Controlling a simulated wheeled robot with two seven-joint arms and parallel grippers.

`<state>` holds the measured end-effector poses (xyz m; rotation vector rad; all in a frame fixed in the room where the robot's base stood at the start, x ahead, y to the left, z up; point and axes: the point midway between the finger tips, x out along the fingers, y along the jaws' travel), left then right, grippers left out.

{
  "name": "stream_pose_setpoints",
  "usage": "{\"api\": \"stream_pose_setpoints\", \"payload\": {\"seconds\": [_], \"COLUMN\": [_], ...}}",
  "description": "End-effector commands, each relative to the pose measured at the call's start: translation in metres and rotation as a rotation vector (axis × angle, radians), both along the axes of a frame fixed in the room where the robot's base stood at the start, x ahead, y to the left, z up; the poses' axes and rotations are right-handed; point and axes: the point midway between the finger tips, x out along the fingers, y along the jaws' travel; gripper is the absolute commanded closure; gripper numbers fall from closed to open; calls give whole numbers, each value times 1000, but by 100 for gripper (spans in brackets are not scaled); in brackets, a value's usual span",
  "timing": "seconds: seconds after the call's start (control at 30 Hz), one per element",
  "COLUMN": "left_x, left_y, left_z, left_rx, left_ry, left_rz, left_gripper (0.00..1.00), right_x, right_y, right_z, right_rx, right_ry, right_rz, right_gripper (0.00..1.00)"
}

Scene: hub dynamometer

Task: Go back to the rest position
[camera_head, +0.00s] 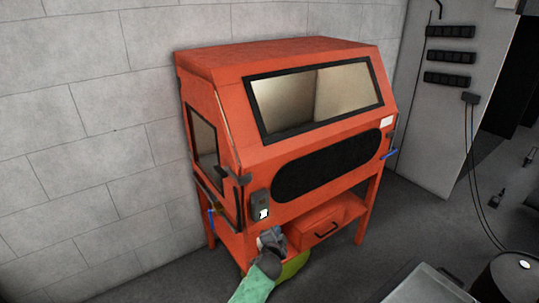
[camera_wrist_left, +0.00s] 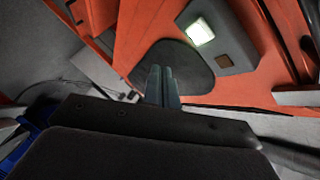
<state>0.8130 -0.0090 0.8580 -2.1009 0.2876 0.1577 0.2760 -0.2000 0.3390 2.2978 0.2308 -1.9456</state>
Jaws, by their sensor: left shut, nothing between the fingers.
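My left gripper (camera_head: 268,236) is in front of the lower left part of the orange cabinet (camera_head: 230,80), just below a small grey switch box (camera_head: 260,206). Its arm comes up from the bottom of the head view, with a green and a yellow-green part showing. In the left wrist view the two fingers (camera_wrist_left: 161,82) lie side by side, shut and empty. Beyond them is the switch box (camera_wrist_left: 238,45) with a lit whitish button (camera_wrist_left: 200,31) and a dark brown one. The fingertips look apart from the box. My right gripper is not in view.
The cabinet stands on legs, with an orange drawer (camera_head: 318,228) on its lower shelf. A grey block wall (camera_head: 90,130) is behind. A metal tray (camera_head: 425,285) and a dark drum (camera_head: 510,275) are at lower right. Dark floor (camera_head: 360,262) between looks clear.

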Motion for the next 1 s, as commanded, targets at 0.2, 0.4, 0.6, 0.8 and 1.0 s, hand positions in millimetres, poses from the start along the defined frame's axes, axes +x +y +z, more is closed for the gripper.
{"api": "stream_pose_setpoints", "payload": {"seconds": [0.2, 0.4, 0.6, 0.8, 1.0], "left_x": [-2, -2, -41, -110, -195], "left_y": [2, 31, 70, 106, 139], "left_z": [-14, -79, -173, -269, -353], "left_rx": [-122, -343, -479, -562, -601], "left_ry": [79, 300, 508, 692, 843], "left_rz": [45, 160, 285, 404, 506], "left_gripper": [100, 100, 100, 100, 100], "right_x": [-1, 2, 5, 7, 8], "right_y": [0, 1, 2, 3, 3], "right_z": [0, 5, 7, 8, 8], "right_rx": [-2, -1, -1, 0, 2], "right_ry": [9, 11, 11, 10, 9], "right_rz": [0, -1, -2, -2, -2], "right_gripper": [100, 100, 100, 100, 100]}}
